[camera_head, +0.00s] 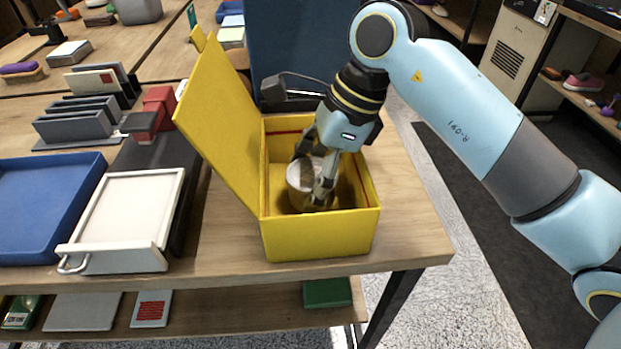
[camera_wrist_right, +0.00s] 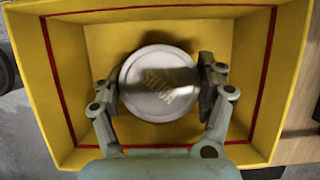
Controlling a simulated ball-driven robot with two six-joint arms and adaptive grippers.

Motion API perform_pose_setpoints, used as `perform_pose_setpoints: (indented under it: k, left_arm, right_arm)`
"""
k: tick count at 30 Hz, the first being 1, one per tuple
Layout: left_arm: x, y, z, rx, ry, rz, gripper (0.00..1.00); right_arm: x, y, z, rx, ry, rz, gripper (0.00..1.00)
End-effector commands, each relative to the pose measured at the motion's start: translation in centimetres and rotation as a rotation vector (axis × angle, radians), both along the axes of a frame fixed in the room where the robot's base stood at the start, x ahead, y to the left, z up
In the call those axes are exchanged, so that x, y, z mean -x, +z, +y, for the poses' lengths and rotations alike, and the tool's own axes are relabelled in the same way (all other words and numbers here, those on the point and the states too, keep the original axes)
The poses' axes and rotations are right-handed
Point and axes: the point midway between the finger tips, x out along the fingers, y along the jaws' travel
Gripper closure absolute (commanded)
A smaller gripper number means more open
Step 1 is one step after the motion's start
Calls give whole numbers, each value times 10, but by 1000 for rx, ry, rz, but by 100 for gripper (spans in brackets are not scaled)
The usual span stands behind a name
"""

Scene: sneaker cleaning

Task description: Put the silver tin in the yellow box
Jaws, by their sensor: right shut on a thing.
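The yellow box (camera_head: 318,240) stands on the wooden table near its right end, with its lid open and leaning to the left. The silver tin (camera_head: 300,183) is inside the box opening, upright. My right gripper (camera_head: 316,180) reaches down into the box and is shut on the tin. In the right wrist view, the tin (camera_wrist_right: 160,83) shows its round pale lid between the two fingers of the gripper (camera_wrist_right: 160,88), with the box walls (camera_wrist_right: 255,75) around it. Whether the tin touches the box floor, I cannot tell. My left gripper is not in view.
A white tray with a handle (camera_head: 128,205) and a blue tray (camera_head: 40,215) lie left of the box. A grey rack (camera_head: 88,122) and a red-and-black thing (camera_head: 155,112) stand behind them. A dark blue panel (camera_head: 295,40) rises behind the box. The table's right edge is close.

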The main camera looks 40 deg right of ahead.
Motion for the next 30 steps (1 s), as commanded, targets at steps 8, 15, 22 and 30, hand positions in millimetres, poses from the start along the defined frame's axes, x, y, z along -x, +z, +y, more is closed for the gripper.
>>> perform_pose_setpoints:
  k: [8,15,22,30]
  left_arm:
    - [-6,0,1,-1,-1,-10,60]
    - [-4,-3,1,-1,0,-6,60]
    - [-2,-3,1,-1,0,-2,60]
    - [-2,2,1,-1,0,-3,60]
  right_arm:
    - [0,-10,0,0,1,-2,63]
    - [0,-13,0,0,0,-1,19]
    - [0,-13,0,0,0,-1,2]
    - [0,-7,0,0,0,-1,2]
